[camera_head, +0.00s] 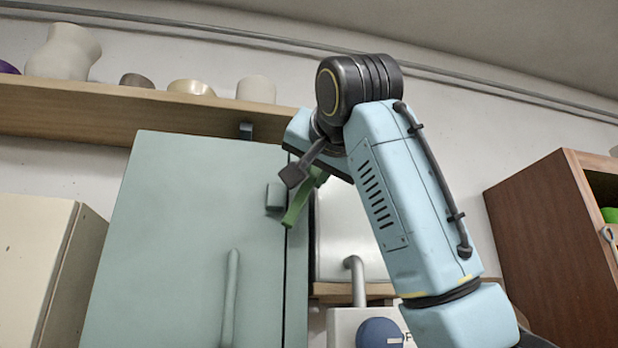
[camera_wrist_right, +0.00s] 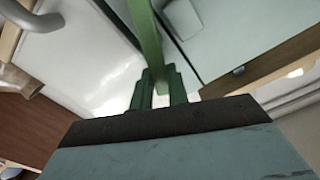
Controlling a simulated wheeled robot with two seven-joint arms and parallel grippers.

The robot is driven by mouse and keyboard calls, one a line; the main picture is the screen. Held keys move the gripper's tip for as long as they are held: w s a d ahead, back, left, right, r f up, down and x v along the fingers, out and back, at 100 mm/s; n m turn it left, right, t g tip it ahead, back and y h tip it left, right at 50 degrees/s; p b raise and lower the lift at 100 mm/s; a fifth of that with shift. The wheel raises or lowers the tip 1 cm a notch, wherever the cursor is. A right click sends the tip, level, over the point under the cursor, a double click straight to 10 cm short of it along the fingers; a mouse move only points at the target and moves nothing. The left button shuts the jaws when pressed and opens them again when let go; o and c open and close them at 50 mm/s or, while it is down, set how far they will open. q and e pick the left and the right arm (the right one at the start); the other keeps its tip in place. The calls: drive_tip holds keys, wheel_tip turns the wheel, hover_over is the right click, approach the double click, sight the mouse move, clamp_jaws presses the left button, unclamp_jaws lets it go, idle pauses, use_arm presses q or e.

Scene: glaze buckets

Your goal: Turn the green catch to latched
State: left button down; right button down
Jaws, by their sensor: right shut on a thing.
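The green catch (camera_head: 296,208) is at the right edge of the pale green cabinet door (camera_head: 190,210), slanting down and left from my gripper. My right gripper (camera_head: 307,173) is shut on the catch and partly hides its upper part. In the right wrist view the green catch (camera_wrist_right: 147,35) runs up from between the fingertips (camera_wrist_right: 158,88). A small pale green block (camera_head: 275,197) sits on the door just left of the catch. My left gripper is not in view.
A wooden shelf (camera_head: 150,112) with pots runs above the cabinet. A long vertical handle (camera_head: 231,295) is on the door. A white unit with a blue knob (camera_head: 380,332) is below my right arm. A brown cabinet (camera_head: 545,240) stands at right, a cream one (camera_head: 40,265) at left.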

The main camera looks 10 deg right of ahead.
drive_tip(key=shift+d+f+m+b, duration=0.35)
drive_tip(key=shift+f+m+b, duration=0.15)
drive_tip(key=shift+m, duration=1.65)
drive_tip(key=shift+d+f+m+b, duration=0.3)
drive_tip(key=shift+f+m+b, duration=0.25)
drive_tip(key=shift+m, duration=1.55)
drive_tip(key=shift+d+f+m+b, duration=0.35)
drive_tip(key=shift+f+m+b, duration=0.15)
drive_tip(key=shift+m, duration=1.65)
drive_tip(key=c, duration=1.4)
unclamp_jaws()
drive_tip(key=shift+o, duration=0.2)
drive_tip(key=s+b, duration=0.4)
drive_tip(key=s, duration=0.9)
drive_tip(key=shift+s, duration=0.25)
